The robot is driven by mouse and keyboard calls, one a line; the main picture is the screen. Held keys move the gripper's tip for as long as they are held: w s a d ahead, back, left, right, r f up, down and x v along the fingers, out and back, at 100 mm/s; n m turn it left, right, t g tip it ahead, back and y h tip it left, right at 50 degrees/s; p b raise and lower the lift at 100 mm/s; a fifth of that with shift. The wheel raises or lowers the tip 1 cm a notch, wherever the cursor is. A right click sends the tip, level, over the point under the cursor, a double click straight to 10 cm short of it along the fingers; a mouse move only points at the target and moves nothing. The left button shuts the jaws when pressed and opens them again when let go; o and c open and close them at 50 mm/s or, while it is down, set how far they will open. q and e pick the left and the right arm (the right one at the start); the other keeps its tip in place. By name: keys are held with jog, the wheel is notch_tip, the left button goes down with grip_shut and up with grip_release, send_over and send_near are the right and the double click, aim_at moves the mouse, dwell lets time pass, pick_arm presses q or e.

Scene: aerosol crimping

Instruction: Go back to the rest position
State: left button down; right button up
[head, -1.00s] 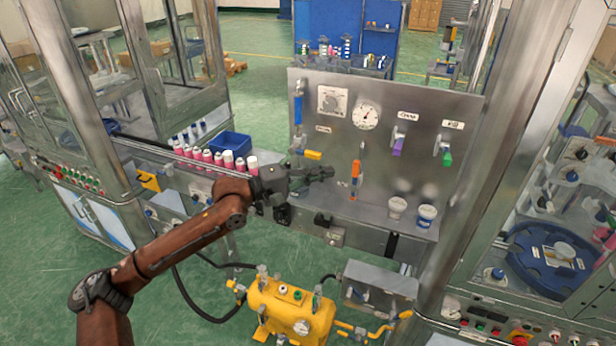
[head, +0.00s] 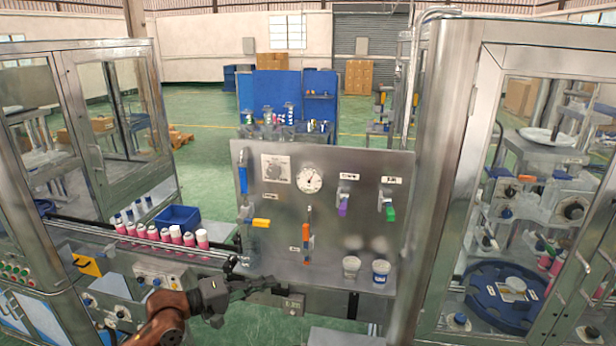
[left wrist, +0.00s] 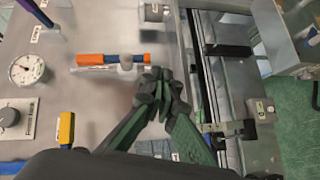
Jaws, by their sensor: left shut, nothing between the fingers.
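My left gripper (head: 262,285) is in the lower middle of the head view, low in front of the steel valve panel (head: 285,225). Its fingers are shut with nothing between them. In the left wrist view the shut fingertips (left wrist: 160,85) show in front of the panel, near the orange-handled valve (left wrist: 105,60). I cannot tell from that view whether they touch anything. My right gripper is in neither current view.
The panel carries a gauge (head: 309,180), a yellow handle (head: 261,223), a purple handle (head: 343,208) and a green handle (head: 390,213). Two cups (head: 381,272) stand on its ledge. Red-and-white cans (head: 176,235) and a blue bin (head: 178,218) are left. A glazed machine (head: 455,200) stands right.

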pick_arm(q)
jog(key=s+a+f+m+y, duration=0.1)
jog(key=s+f+y, duration=0.1)
jog(key=s+f, duration=0.5)
jog(key=s+a+f+m+g+y, duration=0.1)
jog(key=s+f+m+y, duration=0.1)
jog(key=f, duration=0.9)
jog(key=s+a+f+m+y, duration=0.15)
jog(key=s+f, duration=0.35)
jog(key=f, duration=0.5)
jog(key=s+a+f+g+y, duration=0.25)
jog(key=s+a+f, duration=0.2)
jog(key=s, duration=0.45)
jog(key=s+a+f+g+y, duration=0.1)
jog(key=s+a+f+y, duration=0.25)
jog(key=s+a, duration=0.4)
jog(key=s+a+f+g+y, duration=0.15)
jog(key=s+a+f, duration=0.3)
jog(key=s, duration=0.55)
notch_tip(320, 180, down, 29)
jog(key=s+d+m+g+b, duration=0.1)
jog(key=d, duration=0.1)
jog(key=s+f+g+b, duration=0.1)
jog(key=s+f, duration=1.9)
jog(key=f, duration=0.1)
jog(key=shift+s+m, duration=0.2)
jog(key=shift+m, duration=0.15)
